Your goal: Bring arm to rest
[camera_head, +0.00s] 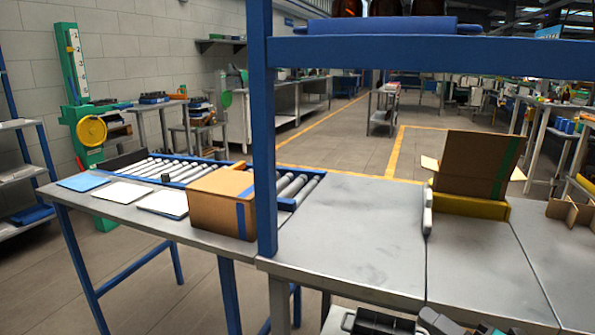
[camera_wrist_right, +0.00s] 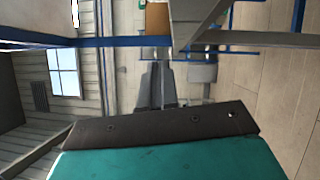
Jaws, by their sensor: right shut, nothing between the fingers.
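My right gripper (camera_head: 385,323) shows only in part at the bottom edge of the head view, low in front of the grey table. It is shut and empty, and touches nothing that I can see. In the right wrist view, a dark plate with a teal part (camera_wrist_right: 170,150) fills the bottom; no object shows held there. My left gripper is not in view.
A grey table (camera_head: 365,235) with a blue post (camera_head: 262,130) and a blue upper shelf (camera_head: 400,50) stands ahead. On it is an open carton (camera_head: 478,165). A closed carton (camera_head: 222,200) sits by the rollers. The table's middle is clear.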

